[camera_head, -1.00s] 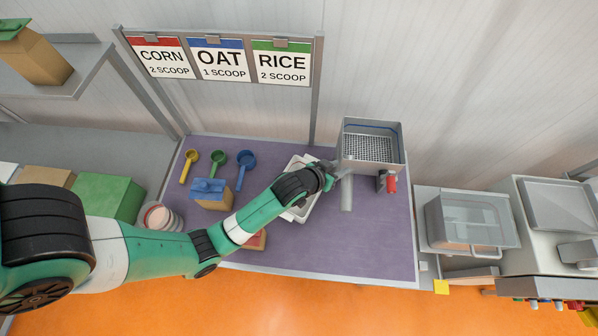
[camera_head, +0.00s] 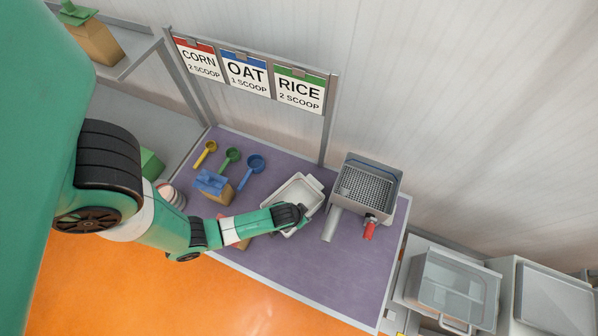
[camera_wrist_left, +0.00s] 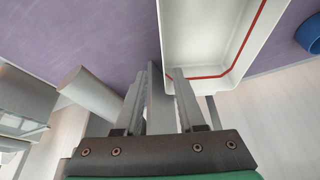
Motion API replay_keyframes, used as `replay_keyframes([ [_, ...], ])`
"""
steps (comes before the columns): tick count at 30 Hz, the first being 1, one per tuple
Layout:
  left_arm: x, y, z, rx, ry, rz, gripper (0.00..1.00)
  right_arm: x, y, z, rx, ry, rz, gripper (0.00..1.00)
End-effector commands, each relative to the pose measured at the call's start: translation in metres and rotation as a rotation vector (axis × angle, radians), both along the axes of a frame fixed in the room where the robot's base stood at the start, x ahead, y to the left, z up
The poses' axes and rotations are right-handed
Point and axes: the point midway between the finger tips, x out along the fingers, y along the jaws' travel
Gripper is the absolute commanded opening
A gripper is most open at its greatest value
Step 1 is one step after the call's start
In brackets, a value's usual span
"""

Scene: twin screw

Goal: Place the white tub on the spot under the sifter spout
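The white tub (camera_head: 306,184) sits on the purple mat in the head view, left of the sifter. The sifter (camera_head: 366,186) is a grey box with a mesh top. Its grey spout (camera_head: 331,224) slopes down toward the front, to the right of the tub. My left gripper (camera_head: 303,212) is at the tub's front right wall. In the left wrist view the tub (camera_wrist_left: 205,35) shows a red line inside, and the fingers (camera_wrist_left: 160,75) stand apart, one on each side of its wall. The spot under the spout cannot be made out. My right gripper is not in view.
A blue-topped box (camera_head: 211,184) and yellow, green and blue scoops (camera_head: 248,166) lie left of the tub. A red handle (camera_head: 370,229) projects from the sifter's front. The purple mat (camera_head: 350,275) is clear in front of the spout. A clear bin (camera_head: 455,285) stands at the right.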

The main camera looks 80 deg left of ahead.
Motion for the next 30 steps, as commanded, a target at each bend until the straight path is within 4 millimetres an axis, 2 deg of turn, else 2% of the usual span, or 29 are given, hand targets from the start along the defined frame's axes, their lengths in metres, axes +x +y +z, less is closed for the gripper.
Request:
replay_keyframes([
  [1,0.002,0.001,-0.011,0.000,-0.001,0.001,0.39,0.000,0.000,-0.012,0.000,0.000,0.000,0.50],
  [6,0.012,0.008,-0.043,-0.001,-0.003,0.002,0.39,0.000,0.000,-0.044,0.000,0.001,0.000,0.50],
  [9,0.016,0.011,-0.056,-0.001,-0.002,0.001,0.39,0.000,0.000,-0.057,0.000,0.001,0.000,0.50],
  [17,0.019,0.014,-0.060,0.000,-0.002,0.001,0.39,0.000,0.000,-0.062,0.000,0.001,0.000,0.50],
  [25,0.024,0.023,-0.103,0.000,-0.002,0.001,0.39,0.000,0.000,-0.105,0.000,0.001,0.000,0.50],
  [30,0.028,0.026,-0.107,0.000,-0.002,0.001,0.39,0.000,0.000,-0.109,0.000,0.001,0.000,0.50],
])
